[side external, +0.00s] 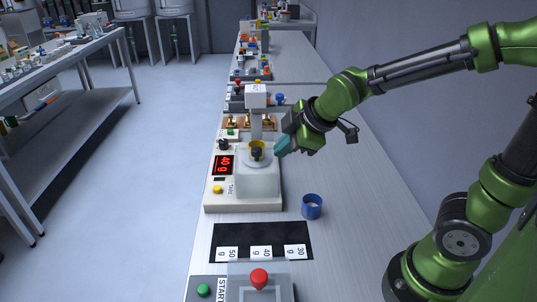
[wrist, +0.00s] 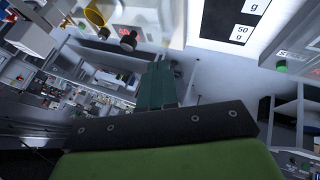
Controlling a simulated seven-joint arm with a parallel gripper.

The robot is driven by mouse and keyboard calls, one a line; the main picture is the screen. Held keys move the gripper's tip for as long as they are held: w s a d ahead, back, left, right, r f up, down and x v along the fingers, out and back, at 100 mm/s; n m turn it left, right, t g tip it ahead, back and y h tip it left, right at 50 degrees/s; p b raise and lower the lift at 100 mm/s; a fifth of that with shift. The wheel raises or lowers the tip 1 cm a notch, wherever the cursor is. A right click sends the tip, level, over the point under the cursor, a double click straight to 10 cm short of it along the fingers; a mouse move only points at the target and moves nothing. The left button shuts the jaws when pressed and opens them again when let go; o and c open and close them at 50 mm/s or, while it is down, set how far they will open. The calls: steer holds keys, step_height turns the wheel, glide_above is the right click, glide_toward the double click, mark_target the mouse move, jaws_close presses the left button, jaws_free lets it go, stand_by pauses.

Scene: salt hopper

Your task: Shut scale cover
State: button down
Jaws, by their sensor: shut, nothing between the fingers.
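The scale (side external: 212,203) stands on the bench with a lit red display (side external: 223,165) that appears to read 40 g. A translucent pale cover (side external: 258,184) sits on its right part, with a dark knob (side external: 257,154) near its top. I cannot tell for sure how far the cover is shut.
A white dispenser column (side external: 256,97) rises behind the cover. A blue ring (side external: 312,206) lies to the right of the scale. A black mat (side external: 232,237) with weight labels and a red button (side external: 259,279) are nearer the front. The bench right of the scale is mostly clear.

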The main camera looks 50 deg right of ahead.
glide_toward(264, 168)
steer(key=w+a+f, duration=0.2)
steer(key=a+f, duration=0.1)
steer(key=w, duration=0.1)
steer(key=w+d, duration=0.1)
steer(key=shift+w+d, duration=0.2)
steer(key=shift+w, duration=0.15)
steer(key=shift+w+d, duration=0.3)
steer(key=shift+w, duration=0.3)
steer(key=shift+d, duration=0.1)
steer(key=w+d, duration=0.9)
steer(key=shift+s, duration=0.1)
